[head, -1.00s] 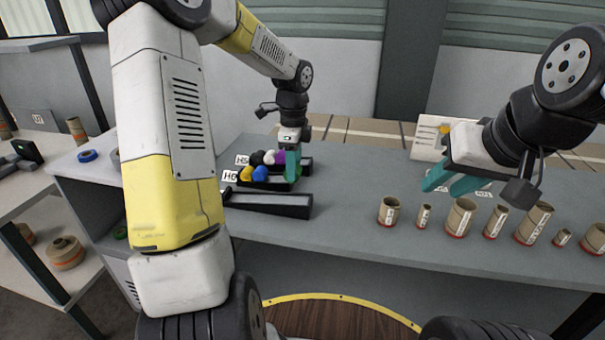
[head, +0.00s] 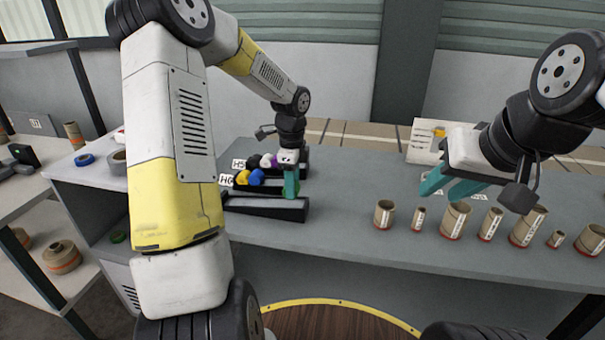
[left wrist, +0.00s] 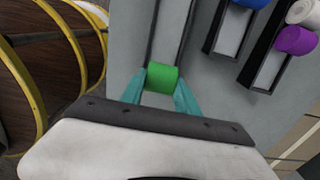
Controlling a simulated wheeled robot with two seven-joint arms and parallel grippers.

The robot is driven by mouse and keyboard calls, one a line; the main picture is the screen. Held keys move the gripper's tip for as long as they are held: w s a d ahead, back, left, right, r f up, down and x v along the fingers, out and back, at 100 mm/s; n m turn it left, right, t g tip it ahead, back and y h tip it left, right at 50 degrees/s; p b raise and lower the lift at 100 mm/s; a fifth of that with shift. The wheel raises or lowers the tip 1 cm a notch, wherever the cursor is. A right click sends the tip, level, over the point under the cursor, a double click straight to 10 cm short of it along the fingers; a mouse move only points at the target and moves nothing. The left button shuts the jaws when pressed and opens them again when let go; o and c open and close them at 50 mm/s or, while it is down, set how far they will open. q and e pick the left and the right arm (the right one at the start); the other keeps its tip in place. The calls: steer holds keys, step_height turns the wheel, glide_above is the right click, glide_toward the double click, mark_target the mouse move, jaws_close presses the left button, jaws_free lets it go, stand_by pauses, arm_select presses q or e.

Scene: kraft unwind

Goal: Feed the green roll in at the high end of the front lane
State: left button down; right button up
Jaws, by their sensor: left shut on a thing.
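The green roll (left wrist: 162,77) is between the teal fingertips of my left gripper (left wrist: 159,92) in the left wrist view, and the gripper is shut on it. The front lane (head: 262,208) is a dark sloping channel with a grey floor and shows no rolls in it. It also shows in the left wrist view (left wrist: 168,28), with the roll at its near end. In the head view my left gripper (head: 291,184) is at the lane's right, taller end, and its fingers hide the roll. I cannot tell whether the roll touches the lane. My right gripper (head: 450,187) is open and empty above the bench.
Behind the front lane, a middle lane holds yellow and blue rolls (head: 257,176), and a back lane holds black, white and purple ones (left wrist: 296,40). Several cardboard cores (head: 455,219) stand to the right on the grey bench (head: 345,215). Bench between is clear.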

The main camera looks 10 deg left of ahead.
arm_select(q)
steer(key=shift+f, duration=0.2)
steer(key=shift+f, duration=1.1)
steer(key=c, duration=0.5)
jaws_free()
steer(key=shift+r, duration=0.1)
steer(key=shift+r, duration=4.15)
